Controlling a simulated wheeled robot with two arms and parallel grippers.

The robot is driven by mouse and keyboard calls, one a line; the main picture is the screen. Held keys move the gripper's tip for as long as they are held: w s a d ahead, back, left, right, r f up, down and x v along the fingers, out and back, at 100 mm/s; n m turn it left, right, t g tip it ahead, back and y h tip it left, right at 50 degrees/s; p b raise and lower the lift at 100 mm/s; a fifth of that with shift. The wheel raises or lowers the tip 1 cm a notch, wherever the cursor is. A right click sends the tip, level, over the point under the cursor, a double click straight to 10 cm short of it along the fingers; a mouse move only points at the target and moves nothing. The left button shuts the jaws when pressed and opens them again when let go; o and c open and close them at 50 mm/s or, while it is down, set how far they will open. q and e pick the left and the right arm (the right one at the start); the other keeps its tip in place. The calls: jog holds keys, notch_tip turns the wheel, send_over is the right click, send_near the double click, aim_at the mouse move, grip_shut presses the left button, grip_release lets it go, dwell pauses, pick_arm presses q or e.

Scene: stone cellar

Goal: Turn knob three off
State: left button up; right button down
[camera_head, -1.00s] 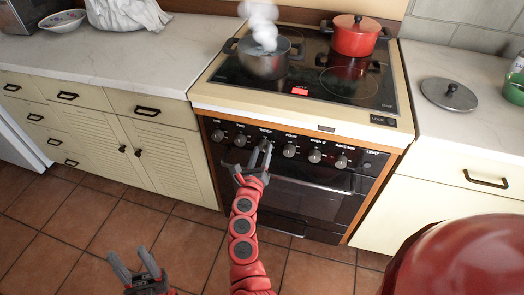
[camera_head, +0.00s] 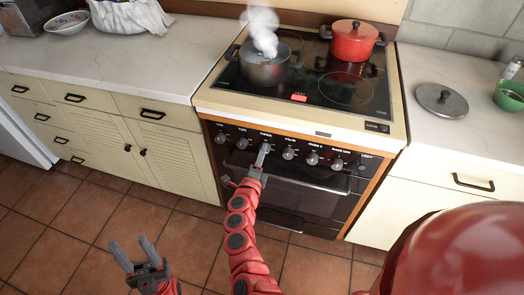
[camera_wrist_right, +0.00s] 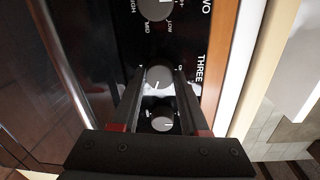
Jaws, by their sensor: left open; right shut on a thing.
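Knob three (camera_wrist_right: 158,77), a grey dial beside the label THREE, sits between the fingers of my right gripper (camera_wrist_right: 158,82) in the right wrist view. In the head view, my right gripper (camera_head: 263,155) reaches the stove's front panel and is shut on this knob, largely hiding it. The knob's exact pointer setting is hard to read. The stove (camera_head: 300,125) has a row of knobs with labels above. My left gripper (camera_head: 132,258) is open and empty, low over the tiled floor, away from the stove.
Knob two (camera_wrist_right: 157,8) and another knob (camera_wrist_right: 162,120) flank knob three closely. A steaming grey pot (camera_head: 265,70) and a red pot (camera_head: 353,42) stand on the hob. A lid (camera_head: 441,100) and green bowl (camera_head: 509,96) are on the right counter.

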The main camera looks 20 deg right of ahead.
jog(key=n+p, duration=0.3)
jog(key=n, duration=0.1)
jog(key=n+p, duration=0.2)
jog(key=shift+r+n+h, duration=0.1)
jog(key=shift+n+h, duration=0.2)
jog(key=shift+n, duration=0.1)
jog(key=n+p, duration=0.2)
jog(key=n, duration=0.1)
jog(key=shift+n+g, duration=0.3)
jog(key=n, duration=0.1)
jog(key=n+p, duration=0.1)
jog(key=shift+f+n, duration=0.2)
jog(key=shift+n, duration=0.1)
jog(key=n, duration=0.3)
jog(key=shift+a+h, duration=0.1)
jog(key=shift+h, duration=0.2)
jog(key=n, duration=0.5)
jog(key=shift+f, duration=0.1)
